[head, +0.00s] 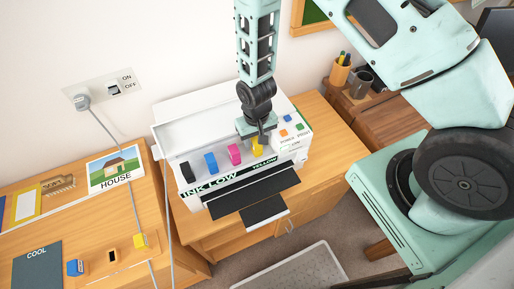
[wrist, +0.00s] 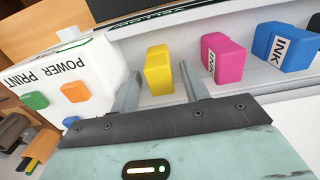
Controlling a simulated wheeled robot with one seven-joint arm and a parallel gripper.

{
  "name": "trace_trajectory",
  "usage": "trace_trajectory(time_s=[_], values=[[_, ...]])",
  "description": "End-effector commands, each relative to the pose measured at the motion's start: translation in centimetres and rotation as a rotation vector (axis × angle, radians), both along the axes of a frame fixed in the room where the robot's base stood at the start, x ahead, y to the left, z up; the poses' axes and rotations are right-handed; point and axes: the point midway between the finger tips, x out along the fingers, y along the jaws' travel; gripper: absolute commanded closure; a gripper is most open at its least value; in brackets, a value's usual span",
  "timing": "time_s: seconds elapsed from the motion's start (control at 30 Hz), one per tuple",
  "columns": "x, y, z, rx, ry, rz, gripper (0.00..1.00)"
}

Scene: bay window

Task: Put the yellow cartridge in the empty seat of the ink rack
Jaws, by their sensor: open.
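A yellow cartridge (wrist: 158,70) stands upright in the white ink rack (wrist: 262,75) of the printer, in line with the magenta cartridge (wrist: 223,58) and the blue cartridge (wrist: 285,47). In the head view the yellow cartridge (head: 258,145) is at the right end of the row, partly hidden by my gripper (head: 257,139). In the wrist view my gripper (wrist: 159,72) is open, with one finger on each side of the yellow cartridge; I cannot tell whether they touch it. A black cartridge (head: 188,172) stands at the left end of the row. I see no clearly empty seat.
The printer's front reads INK LOW and YELLOW. Its panel with orange and green buttons (head: 291,126) is close to my gripper's right. A cable (head: 168,215) hangs between desk and printer.

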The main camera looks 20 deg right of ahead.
Motion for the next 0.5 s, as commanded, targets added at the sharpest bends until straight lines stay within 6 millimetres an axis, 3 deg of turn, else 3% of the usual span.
trace_trajectory(time_s=[0.17, 0.33, 0.5], values=[[0.0, 0.0, 0.05, 0.0, 0.0, 0.0, 0.55], [0.0, 0.0, 0.06, 0.0, 0.0, 0.0, 0.96], [0.0, 0.0, 0.07, 0.0, 0.0, 0.0, 1.0]])
